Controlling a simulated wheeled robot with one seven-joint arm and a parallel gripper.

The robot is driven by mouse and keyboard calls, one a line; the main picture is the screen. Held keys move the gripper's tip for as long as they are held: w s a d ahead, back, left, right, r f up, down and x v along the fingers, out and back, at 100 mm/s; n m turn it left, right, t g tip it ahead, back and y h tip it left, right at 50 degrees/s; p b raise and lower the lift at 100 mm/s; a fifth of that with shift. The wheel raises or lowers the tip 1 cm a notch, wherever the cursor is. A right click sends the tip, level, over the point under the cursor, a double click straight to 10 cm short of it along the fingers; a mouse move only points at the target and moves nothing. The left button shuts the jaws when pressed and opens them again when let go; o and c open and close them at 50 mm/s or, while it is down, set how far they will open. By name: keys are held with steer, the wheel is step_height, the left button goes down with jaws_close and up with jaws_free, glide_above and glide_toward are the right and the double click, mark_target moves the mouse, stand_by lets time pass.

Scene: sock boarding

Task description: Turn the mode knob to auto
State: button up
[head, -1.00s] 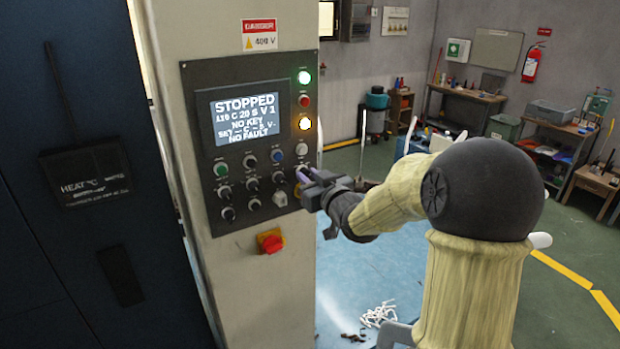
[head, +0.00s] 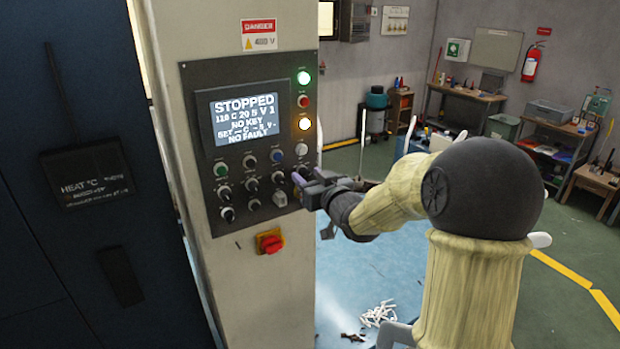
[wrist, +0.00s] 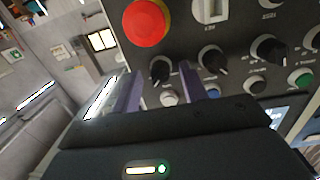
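The control panel (head: 235,125) on the pale cabinet carries a lit screen reading STOPPED, NO KEY, NO FAULT, with rows of buttons and black knobs below. My gripper (head: 299,179) is at the panel's right edge, by the rightmost knob column. In the wrist view the purple fingers of my gripper (wrist: 160,88) are apart. A black knob (wrist: 160,69) with a pale pointer line shows between the fingertips; contact cannot be told. Another black knob (wrist: 213,60) lies just right of the right finger. The labels are too small to tell which is the mode knob.
A red mushroom button (wrist: 147,22) and a white key switch (wrist: 211,10) are close by in the wrist view. A dark blue cabinet (head: 60,240) stands at left.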

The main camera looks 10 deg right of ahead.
steer(key=shift+s, duration=0.1)
steer(key=b+v, duration=0.4)
steer(key=v, duration=1.3)
steer(key=shift+s+f, duration=0.1)
step_height(320, 180, down, 13)
steer(key=d+m+g+h+b, duration=0.1)
steer(key=d+m+g+h, duration=0.15)
steer(key=g+h, duration=0.25)
steer(key=s+a+f+g, duration=0.7)
steer(key=s+f+g, duration=0.2)
steer(key=s+f, duration=0.3)
steer(key=shift+s+a+f+b, duration=0.2)
steer(key=shift+s+a+b, duration=0.1)
steer(key=shift+b, duration=0.15)
